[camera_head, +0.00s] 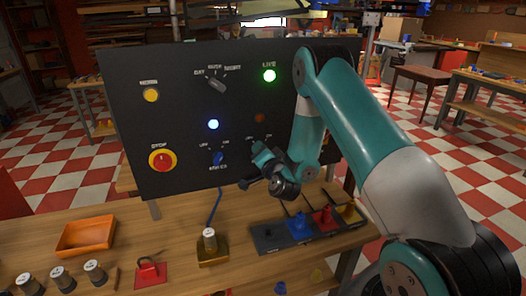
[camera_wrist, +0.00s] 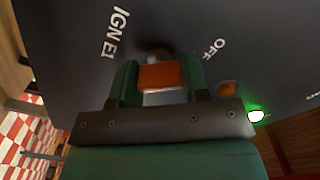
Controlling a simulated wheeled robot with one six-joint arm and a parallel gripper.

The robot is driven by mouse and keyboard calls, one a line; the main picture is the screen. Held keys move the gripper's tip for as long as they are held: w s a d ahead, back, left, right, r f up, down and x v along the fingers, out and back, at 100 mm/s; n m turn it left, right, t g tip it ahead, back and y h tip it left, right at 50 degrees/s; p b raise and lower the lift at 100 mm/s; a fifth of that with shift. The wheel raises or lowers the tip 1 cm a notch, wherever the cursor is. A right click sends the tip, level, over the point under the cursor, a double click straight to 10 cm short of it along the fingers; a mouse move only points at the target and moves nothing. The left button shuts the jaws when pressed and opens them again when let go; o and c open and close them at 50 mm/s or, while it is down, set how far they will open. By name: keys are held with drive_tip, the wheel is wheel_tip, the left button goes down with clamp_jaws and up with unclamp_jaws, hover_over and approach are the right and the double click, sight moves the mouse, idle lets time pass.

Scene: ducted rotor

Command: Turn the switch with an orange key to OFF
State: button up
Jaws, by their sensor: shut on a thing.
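The orange key (camera_wrist: 160,77) shows in the wrist view at the dark panel (camera_wrist: 75,40), between the two green fingers of my gripper (camera_wrist: 158,72). The fingers are shut on it. The printed words "IGN E1" are left of the key and "OFF" is to its upper right. The base of the switch behind the key is dark and blurred, so I cannot tell its exact setting. In the head view my gripper (camera_head: 262,160) is up against the lower right part of the panel (camera_head: 170,110), and my wrist hides the orange key.
On the panel are a blue-handled switch (camera_head: 218,158), a red stop button (camera_head: 162,160), a yellow button (camera_head: 151,95), a black selector (camera_head: 216,86) and a lit green lamp (camera_head: 269,76). Below, the wooden bench (camera_head: 185,225) holds an orange tray (camera_head: 86,236) and several small parts.

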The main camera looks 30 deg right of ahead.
drive_tip(key=shift+f, duration=0.1)
idle(0.3)
drive_tip(key=o, duration=0.9)
